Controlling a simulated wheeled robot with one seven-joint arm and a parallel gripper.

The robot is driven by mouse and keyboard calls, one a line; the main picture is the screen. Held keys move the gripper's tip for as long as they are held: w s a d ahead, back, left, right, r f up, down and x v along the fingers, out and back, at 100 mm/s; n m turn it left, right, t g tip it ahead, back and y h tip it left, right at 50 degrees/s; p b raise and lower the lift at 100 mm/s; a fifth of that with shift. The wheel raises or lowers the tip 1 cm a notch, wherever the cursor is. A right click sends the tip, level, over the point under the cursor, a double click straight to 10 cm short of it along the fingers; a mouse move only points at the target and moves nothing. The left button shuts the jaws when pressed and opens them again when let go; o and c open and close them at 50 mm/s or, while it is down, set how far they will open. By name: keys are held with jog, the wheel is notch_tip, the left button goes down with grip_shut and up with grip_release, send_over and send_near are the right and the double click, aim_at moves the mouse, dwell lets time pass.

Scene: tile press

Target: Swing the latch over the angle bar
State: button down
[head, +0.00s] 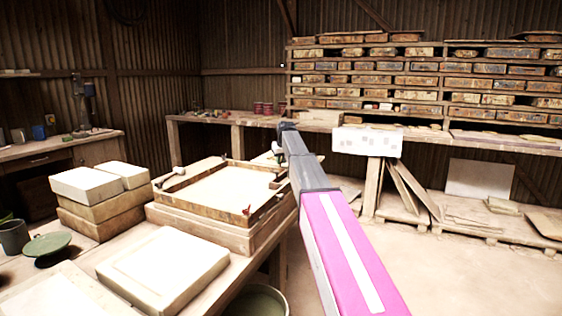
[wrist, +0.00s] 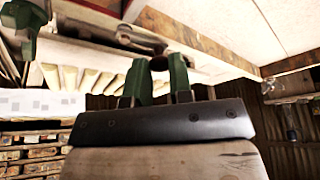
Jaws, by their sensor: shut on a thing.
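The wooden press frame (head: 190,205) sits on the bench in the head view, with pale board inside it. In the wrist view my gripper (wrist: 158,62) has two green fingers, with a small grey rounded part between them. They are shut on this part, which seems to belong to the metal latch (wrist: 140,38) at the frame's edge. A brown, rusty-looking strip, perhaps the angle bar (wrist: 192,38), runs along the edge beside the latch. I cannot tell whether the latch lies over it. In the head view my arm hides the fingers and most of the latch.
A pale square slab (head: 162,262) lies in front of the frame. Stacked blocks (head: 95,195) and a green dish (head: 47,245) stand to the left. A bucket (head: 258,300) is below the bench. Open floor lies to the right.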

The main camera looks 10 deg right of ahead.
jog(key=shift+s, duration=0.1)
jog(key=n, duration=0.2)
jog(key=s+n+y, duration=0.1)
jog(key=n, duration=0.1)
jog(key=shift+a+n+g+y, duration=0.1)
jog(key=shift+n+g+y, duration=0.2)
jog(key=shift+n, duration=0.1)
jog(key=n, duration=0.1)
jog(key=s+n+g+y, duration=0.1)
jog(key=n, duration=0.1)
jog(key=shift+n, duration=0.3)
jog(key=n, duration=0.1)
jog(key=n+g, duration=0.1)
jog(key=n, duration=0.1)
jog(key=s+n+g+y, duration=0.1)
jog(key=n, duration=0.1)
jog(key=shift+s+d, duration=0.1)
jog(key=shift+d, duration=0.3)
jog(key=shift+s+d+n+g, duration=0.25)
jog(key=shift+n+g, duration=0.15)
jog(key=shift+n, duration=0.75)
jog(key=shift+s+d+n+g, duration=0.15)
jog(key=shift+n+g, duration=0.25)
jog(key=shift+n, duration=0.75)
jog(key=shift+d, duration=0.1)
jog(key=c, duration=1)
grip_release()
